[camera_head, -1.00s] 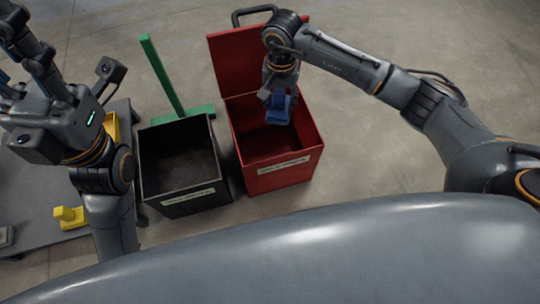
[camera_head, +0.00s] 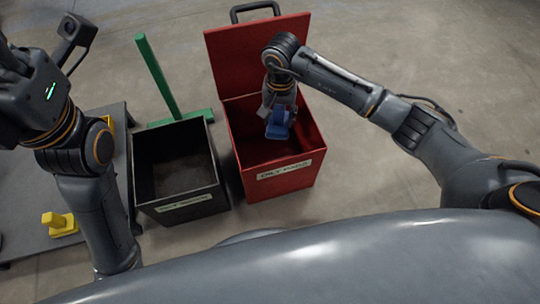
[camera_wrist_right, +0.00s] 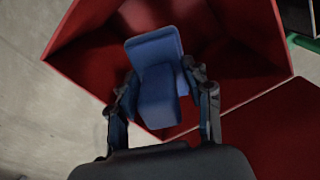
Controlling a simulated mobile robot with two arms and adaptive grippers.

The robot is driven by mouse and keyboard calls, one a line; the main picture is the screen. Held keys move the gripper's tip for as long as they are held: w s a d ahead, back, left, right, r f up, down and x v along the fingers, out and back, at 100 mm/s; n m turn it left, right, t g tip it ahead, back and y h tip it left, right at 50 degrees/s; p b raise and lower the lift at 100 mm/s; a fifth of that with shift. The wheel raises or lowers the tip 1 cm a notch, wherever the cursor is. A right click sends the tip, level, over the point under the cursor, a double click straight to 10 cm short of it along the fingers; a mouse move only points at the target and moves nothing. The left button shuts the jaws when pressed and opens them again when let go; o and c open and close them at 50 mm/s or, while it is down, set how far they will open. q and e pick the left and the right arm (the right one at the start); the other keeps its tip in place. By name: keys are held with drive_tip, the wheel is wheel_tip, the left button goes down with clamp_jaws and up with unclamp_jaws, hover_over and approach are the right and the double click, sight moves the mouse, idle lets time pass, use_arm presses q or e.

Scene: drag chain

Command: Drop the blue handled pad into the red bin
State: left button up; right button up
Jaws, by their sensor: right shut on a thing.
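The blue handled pad (camera_head: 278,125) is in my right gripper (camera_head: 277,110), over the open mouth of the red bin (camera_head: 285,182). In the right wrist view the fingers of the right gripper (camera_wrist_right: 163,100) close on the pad's handle from both sides, and the blue pad (camera_wrist_right: 153,47) shows against the red inside of the bin (camera_wrist_right: 85,65). Whether the pad is below the rim is hard to tell. My left arm stands at the left; its gripper fingers are outside the head view.
A black bin (camera_head: 180,205) stands left of the red one. A green post on a base (camera_head: 158,75) stands behind it. A grey table (camera_head: 35,195) at the left bears a yellow handled thing (camera_head: 60,222). The red lid (camera_head: 258,55) stands open at the back.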

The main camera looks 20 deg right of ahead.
drive_tip(key=o, duration=1.2)
drive_tip(key=shift+r, duration=0.15)
wheel_tip(320, 180, up, 12)
drive_tip(key=shift+f, duration=0.1)
